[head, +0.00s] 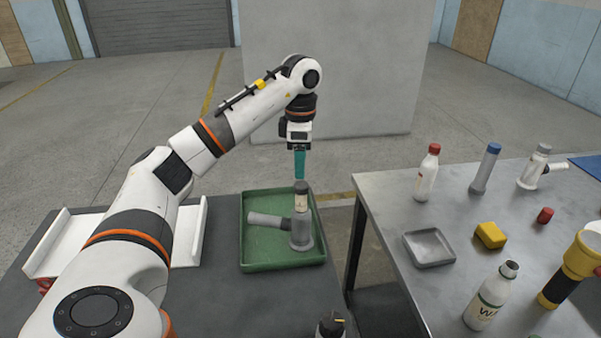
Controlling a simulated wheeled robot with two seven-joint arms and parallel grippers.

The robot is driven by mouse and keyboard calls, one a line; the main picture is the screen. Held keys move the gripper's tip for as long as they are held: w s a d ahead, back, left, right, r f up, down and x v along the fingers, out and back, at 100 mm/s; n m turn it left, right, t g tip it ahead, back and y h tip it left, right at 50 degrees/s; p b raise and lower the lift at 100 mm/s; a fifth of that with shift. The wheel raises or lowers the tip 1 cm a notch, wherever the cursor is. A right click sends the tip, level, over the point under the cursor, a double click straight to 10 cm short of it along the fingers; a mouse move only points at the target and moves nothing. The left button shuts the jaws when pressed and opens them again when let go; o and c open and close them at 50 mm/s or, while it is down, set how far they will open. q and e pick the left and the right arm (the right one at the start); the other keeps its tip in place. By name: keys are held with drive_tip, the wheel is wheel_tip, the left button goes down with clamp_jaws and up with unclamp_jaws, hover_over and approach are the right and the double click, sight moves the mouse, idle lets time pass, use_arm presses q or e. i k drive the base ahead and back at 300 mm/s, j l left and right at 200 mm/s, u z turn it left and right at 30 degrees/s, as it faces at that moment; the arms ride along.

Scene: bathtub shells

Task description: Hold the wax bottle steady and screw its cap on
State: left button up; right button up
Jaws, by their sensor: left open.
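The wax bottle (487,302) is white with a green band and a label on which "WA" can be read. It stands on the grey metal table at the lower right, and its neck has no cap on it. A small red cap-like piece (545,215) lies on the same table, behind and right of the bottle. My left gripper (300,166) has teal fingers that point down. It is open above the green tray, well left of the bottle and far from the red piece. The fingers are seen edge-on, so the gap hardly shows. My right gripper is out of view.
The green tray (247,262) holds a grey tool with a handle. On the metal table (385,213) stand a red-capped bottle (427,173), a blue-capped one (485,168), a grey dish (429,260), a yellow block (490,235) and a yellow-black tool (572,266). A gap separates the tables.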

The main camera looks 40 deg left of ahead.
sight(494, 292)
drive_tip(key=k+l, duration=0.55)
drive_tip(key=l, duration=0.15)
drive_tip(key=k+l, duration=0.6)
drive_tip(key=l, duration=0.15)
